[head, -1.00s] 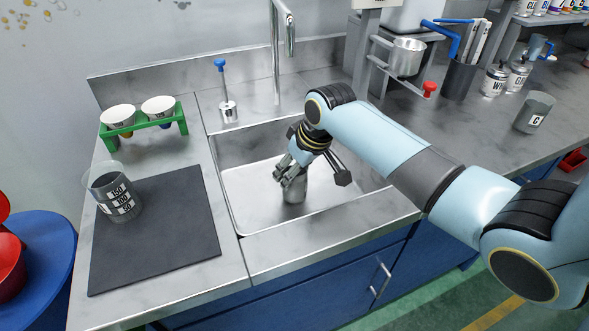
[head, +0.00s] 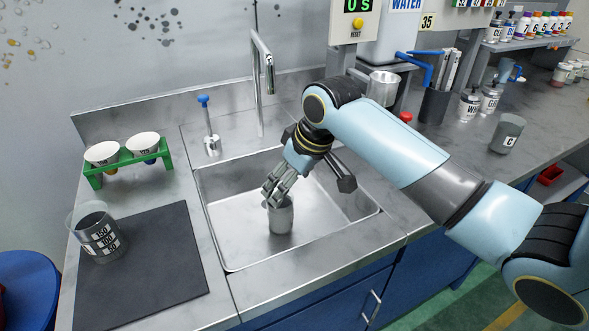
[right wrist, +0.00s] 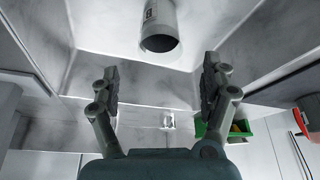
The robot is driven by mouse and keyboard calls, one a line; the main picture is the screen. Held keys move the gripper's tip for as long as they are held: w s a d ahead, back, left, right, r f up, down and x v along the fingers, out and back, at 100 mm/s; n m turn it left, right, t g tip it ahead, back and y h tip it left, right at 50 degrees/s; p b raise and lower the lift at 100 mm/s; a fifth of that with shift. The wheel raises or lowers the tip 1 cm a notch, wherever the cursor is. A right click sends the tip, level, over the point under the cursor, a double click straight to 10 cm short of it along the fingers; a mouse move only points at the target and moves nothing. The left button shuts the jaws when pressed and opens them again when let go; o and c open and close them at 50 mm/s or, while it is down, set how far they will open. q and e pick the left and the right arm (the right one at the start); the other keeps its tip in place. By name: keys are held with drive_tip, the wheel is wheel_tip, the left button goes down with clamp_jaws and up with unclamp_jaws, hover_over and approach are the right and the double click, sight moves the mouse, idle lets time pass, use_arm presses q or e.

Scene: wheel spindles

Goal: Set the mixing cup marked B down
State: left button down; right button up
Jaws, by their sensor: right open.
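A small grey cup (head: 281,216) stands upright on the floor of the sink (head: 325,228). Its label is turned away in the head view. The right wrist view shows the same cup (right wrist: 160,28) with part of a black-and-white label, but I cannot read the letter. My right gripper (head: 270,194) is at the cup's rim in the head view. In the right wrist view the right gripper (right wrist: 162,82) has its fingers spread with nothing between them, and the cup lies beyond the fingertips. My left gripper is not in view.
A tall faucet (head: 265,70) rises behind the sink. A graduated beaker (head: 98,232) stands on a dark mat (head: 150,275) at left. A green rack (head: 95,180) holds two white cups. Another lettered grey cup (head: 508,132) stands on the right counter.

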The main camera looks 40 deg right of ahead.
drive_tip(key=shift+v, duration=1.85)
